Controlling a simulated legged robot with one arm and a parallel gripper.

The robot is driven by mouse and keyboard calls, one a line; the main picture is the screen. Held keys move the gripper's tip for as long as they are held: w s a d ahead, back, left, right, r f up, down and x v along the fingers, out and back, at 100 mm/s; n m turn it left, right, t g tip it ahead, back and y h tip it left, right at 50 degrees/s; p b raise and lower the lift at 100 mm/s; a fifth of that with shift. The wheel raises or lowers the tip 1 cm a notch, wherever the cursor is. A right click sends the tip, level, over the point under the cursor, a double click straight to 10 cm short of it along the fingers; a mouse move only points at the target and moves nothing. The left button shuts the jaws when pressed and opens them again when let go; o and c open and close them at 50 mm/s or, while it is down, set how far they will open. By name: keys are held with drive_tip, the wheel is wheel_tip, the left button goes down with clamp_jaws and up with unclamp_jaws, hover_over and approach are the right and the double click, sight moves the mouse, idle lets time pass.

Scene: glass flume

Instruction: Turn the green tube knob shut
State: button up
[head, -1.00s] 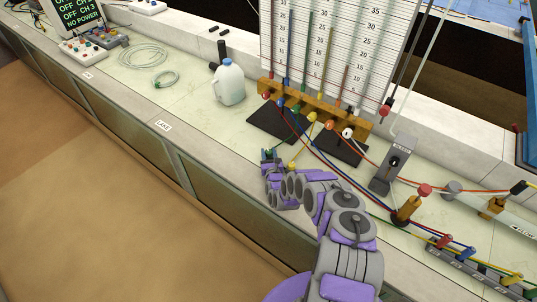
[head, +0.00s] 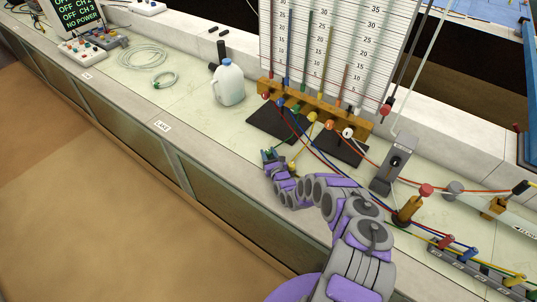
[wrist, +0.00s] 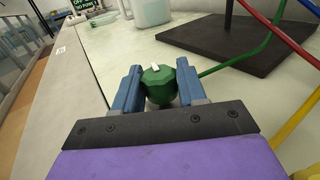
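The green tube knob (wrist: 160,84) shows in the wrist view as a dark green, faceted cap with a white mark on top. My gripper (wrist: 160,80) has a blue finger on each side of it, and both fingers appear to touch its sides. Its base is partly hidden by the fingers and palm. The green tube (wrist: 228,64) runs from beside the knob to the right. In the head view my gripper (head: 271,158) is low over the bench near its front edge, with the knob mostly hidden between the fingers.
A wooden manometer rack (head: 345,118) with coloured tubes stands behind my gripper on dark base plates (head: 272,125). A white jug (head: 229,85) stands to the left. A grey post (head: 390,170) and red-topped valve (head: 408,208) stand right of my arm. The bench's left part is clearer.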

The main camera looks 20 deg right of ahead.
drive_tip(key=o, duration=0.3)
drive_tip(key=shift+w+d, duration=0.1)
drive_tip(key=shift+o, duration=0.2)
drive_tip(key=s+p, duration=0.1)
drive_tip(key=s, duration=1.6)
drive_tip(key=shift+s+d+f, duration=0.1)
drive_tip(key=shift+s, duration=0.1)
